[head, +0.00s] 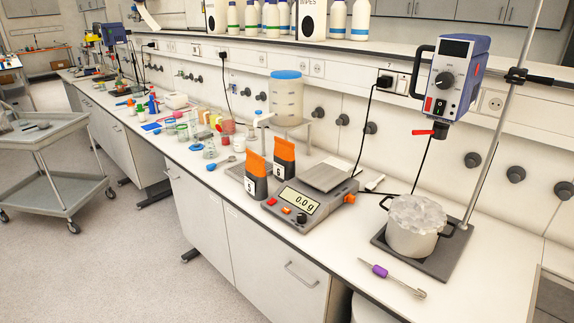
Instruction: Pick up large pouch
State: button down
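Two orange and dark grey pouches stand upright, close together, on the lab bench in the head view. The nearer pouch (257,172) has a white label with a 5. The farther pouch (284,153) has a label with a 6 and stands just behind and to the right. Pouch 5 looks slightly bigger in the picture, but it is also nearer, so I cannot tell for sure which is the large one. Nothing holds either pouch. My gripper is not in view.
A balance (299,203) reading 0.0 g stands right beside the pouches. A clear container with a blue lid (286,98) stands behind them. Small jars and beakers (209,145) crowd the bench to the left. A pot (412,240) under a stirrer (455,78) stands at right, near a purple-handled tool (380,270).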

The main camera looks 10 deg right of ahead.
aim_at(285, 159)
jog(key=k, duration=0.65)
jog(key=u, duration=0.6)
jog(key=i, duration=1.05)
jog(key=u, duration=0.7)
jog(key=i, duration=0.8)
jog(key=u, duration=0.1)
